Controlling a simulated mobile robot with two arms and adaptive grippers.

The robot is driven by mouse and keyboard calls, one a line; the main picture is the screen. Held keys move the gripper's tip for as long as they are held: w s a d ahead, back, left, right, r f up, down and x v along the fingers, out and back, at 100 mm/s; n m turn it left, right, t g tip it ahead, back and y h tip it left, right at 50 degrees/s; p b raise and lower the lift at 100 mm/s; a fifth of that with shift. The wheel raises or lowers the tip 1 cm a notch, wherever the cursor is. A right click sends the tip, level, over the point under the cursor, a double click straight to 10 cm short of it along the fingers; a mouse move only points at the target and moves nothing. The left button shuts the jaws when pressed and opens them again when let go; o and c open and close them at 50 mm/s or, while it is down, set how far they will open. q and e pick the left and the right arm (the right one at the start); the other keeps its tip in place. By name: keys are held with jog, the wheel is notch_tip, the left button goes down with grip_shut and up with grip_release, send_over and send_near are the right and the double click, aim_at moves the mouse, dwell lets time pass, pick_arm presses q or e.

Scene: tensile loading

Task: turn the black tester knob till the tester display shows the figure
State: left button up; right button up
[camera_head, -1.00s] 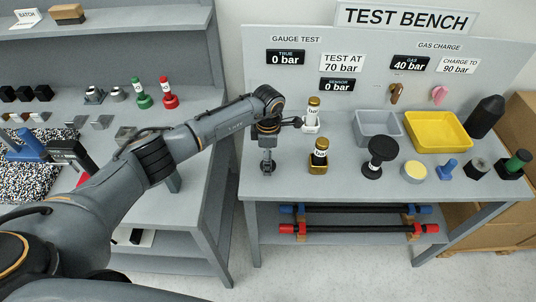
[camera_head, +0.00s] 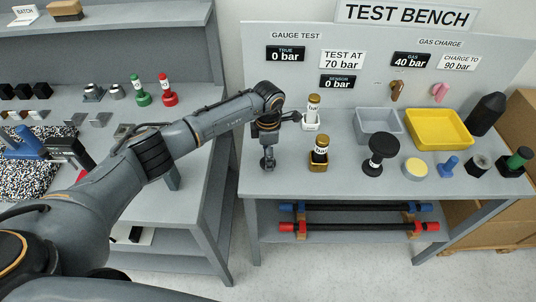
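My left gripper (camera_head: 268,163) points down at the left end of the test bench (camera_head: 345,187), close to its top. Its fingers look close together, but I cannot tell whether they are shut or hold anything. I cannot make out the black tester knob with certainty; the gripper and wrist cover that spot. The true display (camera_head: 286,54) reads 0 bar and the sensor display (camera_head: 338,82) reads 0 bar. A sign (camera_head: 343,60) says test at 70 bar. My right gripper is not in view.
Further right are a black round-topped stand (camera_head: 382,147), a grey tray (camera_head: 364,133) and a yellow tray (camera_head: 463,144). The gas display (camera_head: 410,60) reads 40 bar.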

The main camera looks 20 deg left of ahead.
pick_arm(q)
jog(key=n+b, duration=0.1)
jog(key=n, duration=0.1)
jog(key=shift+f+n, duration=0.1)
jog(key=shift+n, duration=0.2)
jog(key=n+b, duration=0.2)
jog(key=n, duration=0.1)
jog(key=shift+n, duration=0.3)
jog(key=n+b, duration=0.2)
jog(key=n, duration=0.4)
jog(key=n+b, duration=0.1)
jog(key=n, duration=0.6)
jog(key=shift+n, duration=0.3)
jog(key=n, duration=0.3)
jog(key=shift+n, duration=1.7)
